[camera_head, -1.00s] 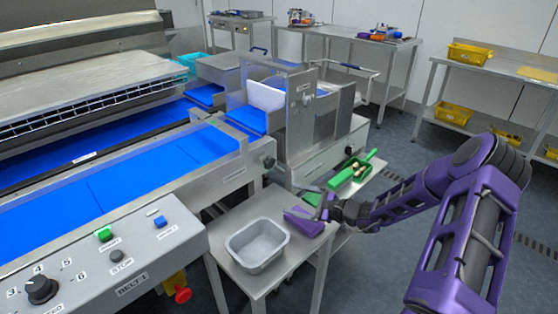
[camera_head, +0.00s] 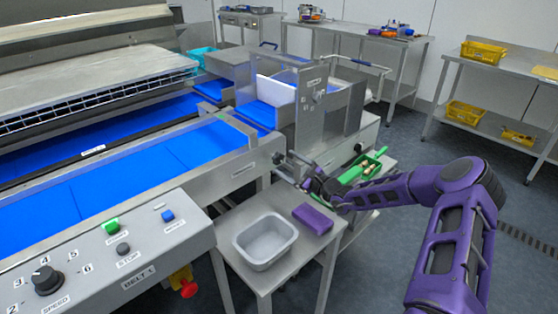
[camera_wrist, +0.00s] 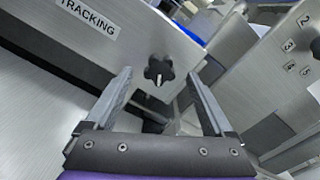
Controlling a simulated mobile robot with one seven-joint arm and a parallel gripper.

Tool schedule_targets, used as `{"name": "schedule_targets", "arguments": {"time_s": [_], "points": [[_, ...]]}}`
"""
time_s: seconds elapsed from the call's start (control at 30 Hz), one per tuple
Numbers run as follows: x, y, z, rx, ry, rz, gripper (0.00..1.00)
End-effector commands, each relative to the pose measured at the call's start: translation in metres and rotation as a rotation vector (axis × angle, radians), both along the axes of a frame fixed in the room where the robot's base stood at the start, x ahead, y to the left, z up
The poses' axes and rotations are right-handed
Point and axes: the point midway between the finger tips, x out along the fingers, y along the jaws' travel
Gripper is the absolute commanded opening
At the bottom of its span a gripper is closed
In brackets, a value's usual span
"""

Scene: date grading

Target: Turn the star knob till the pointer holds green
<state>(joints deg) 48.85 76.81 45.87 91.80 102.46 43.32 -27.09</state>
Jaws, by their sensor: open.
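The black star knob (camera_wrist: 158,68) is on the metal side of the belt frame, close to the label reading TRACKING (camera_wrist: 88,15) in the wrist view. My gripper (camera_wrist: 160,75) is open and empty, with a finger at either side of the knob's place in the picture. The knob appears beyond the fingertips, and no contact shows. In the head view my gripper (camera_head: 290,168) is at the right end of the blue belt (camera_head: 150,160), and the knob is hard to make out there. I cannot make out a pointer or a green zone in either view.
A small steel table (camera_head: 240,222) below my gripper holds a grey tub (camera_head: 264,262) and a purple block (camera_head: 313,218). A green tray (camera_head: 372,160) is behind my forearm. A control panel (camera_head: 150,240) is at front left. A numbered plate (camera_wrist: 285,45) stands right of the knob.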

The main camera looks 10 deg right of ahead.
Motion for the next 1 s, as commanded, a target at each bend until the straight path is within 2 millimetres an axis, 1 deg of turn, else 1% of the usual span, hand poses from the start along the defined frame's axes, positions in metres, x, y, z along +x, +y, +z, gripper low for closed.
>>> {"name": "schedule_targets", "arguments": {"time_s": [0.03,0.13,0.3,0.4,0.63,0.67,0.8,0.97,1.0], "points": [[0.008,0.007,-0.001,0.001,0.0,0.001,0.87],[0.021,0.015,-0.001,0.0,-0.001,0.001,0.87],[0.034,0.023,-0.001,0.0,0.0,0.0,0.87],[0.037,0.025,0.0,0.001,0.0,-0.001,0.87],[0.038,0.025,0.0,0.0,0.001,-0.001,0.87],[0.038,0.025,0.0,0.0,0.001,-0.001,0.85],[0.037,0.025,0.0,0.0,0.001,-0.001,0.6],[0.037,0.025,0.0,0.0,0.001,-0.001,0.31],[0.037,0.025,0.0,0.0,0.001,-0.001,0.24]]}}
